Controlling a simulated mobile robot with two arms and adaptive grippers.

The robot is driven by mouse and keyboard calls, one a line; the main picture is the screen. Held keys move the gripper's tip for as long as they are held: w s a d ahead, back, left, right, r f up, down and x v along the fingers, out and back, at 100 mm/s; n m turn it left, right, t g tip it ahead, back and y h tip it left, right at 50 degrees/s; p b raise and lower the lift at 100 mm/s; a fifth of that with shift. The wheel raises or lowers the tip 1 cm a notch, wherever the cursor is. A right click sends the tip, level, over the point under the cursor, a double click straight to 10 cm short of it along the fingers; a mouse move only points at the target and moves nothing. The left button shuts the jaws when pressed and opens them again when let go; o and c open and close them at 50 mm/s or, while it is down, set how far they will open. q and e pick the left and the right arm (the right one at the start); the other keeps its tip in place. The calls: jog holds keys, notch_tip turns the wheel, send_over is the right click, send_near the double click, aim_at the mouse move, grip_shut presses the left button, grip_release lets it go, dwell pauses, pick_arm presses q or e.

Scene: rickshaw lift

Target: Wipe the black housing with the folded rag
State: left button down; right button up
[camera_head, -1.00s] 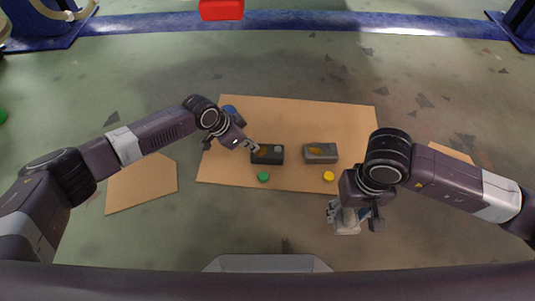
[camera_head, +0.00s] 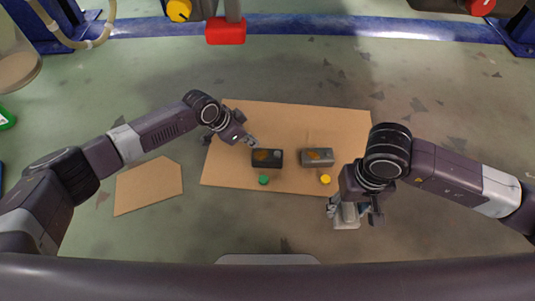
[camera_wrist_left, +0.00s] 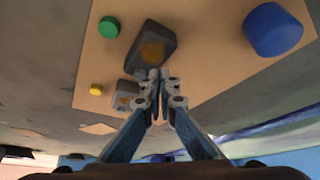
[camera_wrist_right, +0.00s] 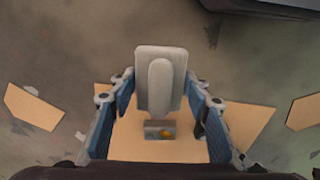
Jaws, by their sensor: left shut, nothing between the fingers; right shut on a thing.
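The black housing (camera_head: 267,160) lies on the tan board, with an orange-brown patch and a light round spot on top. It also shows in the left wrist view (camera_wrist_left: 146,52). My left gripper (camera_head: 253,143) is shut and empty, beside the far left corner of the black housing; I cannot tell whether it touches. My right gripper (camera_head: 351,212) is shut on a pale grey pad with a raised ridge, which I take as the folded rag (camera_wrist_right: 160,80). It holds the rag near the board's front right corner, apart from the black housing.
A grey housing (camera_head: 317,158) with an orange-brown patch lies right of the black one. A green cap (camera_head: 264,180) and a yellow cap (camera_head: 325,180) lie in front of them. A blue cylinder (camera_wrist_left: 272,30) stands on the tan board (camera_head: 225,174). Another board piece (camera_head: 148,187) lies left.

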pick_arm(q)
jog(key=shift+r, duration=0.3)
jog(key=v, duration=1.1)
jog(key=shift+a+r, duration=0.2)
jog(key=shift+r, duration=0.15)
